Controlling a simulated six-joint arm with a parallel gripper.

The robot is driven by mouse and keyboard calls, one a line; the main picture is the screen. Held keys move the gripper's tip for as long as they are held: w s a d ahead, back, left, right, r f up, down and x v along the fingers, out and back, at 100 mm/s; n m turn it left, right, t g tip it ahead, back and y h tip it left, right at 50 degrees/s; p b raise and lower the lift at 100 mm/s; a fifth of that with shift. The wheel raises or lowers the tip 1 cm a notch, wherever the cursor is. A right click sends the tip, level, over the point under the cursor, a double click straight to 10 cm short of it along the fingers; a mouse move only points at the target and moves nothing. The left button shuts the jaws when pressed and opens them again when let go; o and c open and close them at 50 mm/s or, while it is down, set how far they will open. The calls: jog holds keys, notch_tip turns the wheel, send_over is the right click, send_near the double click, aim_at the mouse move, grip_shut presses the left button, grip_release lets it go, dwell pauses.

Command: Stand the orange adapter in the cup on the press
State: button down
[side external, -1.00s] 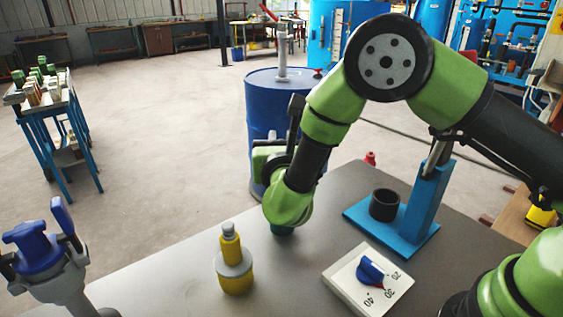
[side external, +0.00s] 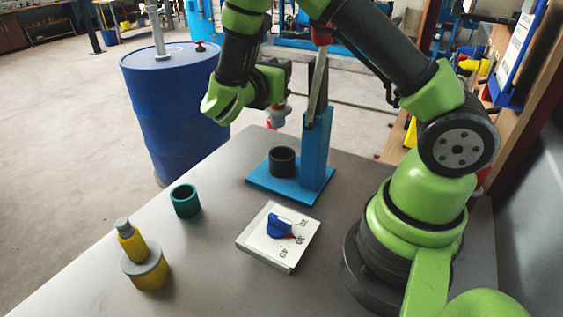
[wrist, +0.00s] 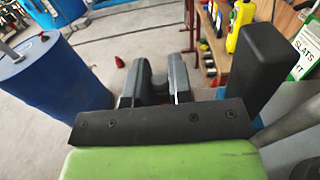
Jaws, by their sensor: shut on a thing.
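My gripper (side external: 274,103) points down behind and left of the blue press (side external: 316,150), higher than the black cup (side external: 282,162) on its base. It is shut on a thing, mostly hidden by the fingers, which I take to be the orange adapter. A reddish patch (side external: 278,118) shows below the fingers; I cannot tell whether it is the adapter or something behind. In the wrist view the two dark fingers (wrist: 160,82) are close together. The cup looks empty. A teal ring (side external: 186,201) stands open and empty on the table.
A white dial box (side external: 280,238) with a blue knob sits in front of the press. A yellow and grey bottle-shaped part (side external: 145,262) stands front left. A blue barrel (side external: 180,110) stands beyond the table edge. The press lever (side external: 318,85) rises close to my arm.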

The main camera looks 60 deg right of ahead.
send_over(277, 123)
jog(key=d, duration=0.2)
jog(key=shift+g, duration=0.3)
notch_tip(277, 123, down, 5)
jog(key=shift+s+f, duration=0.1)
jog(key=shift+f, duration=2.55)
jog(key=shift+f, duration=0.25)
jog(key=c, duration=1)
grip_release()
jog(key=shift+c, duration=0.2)
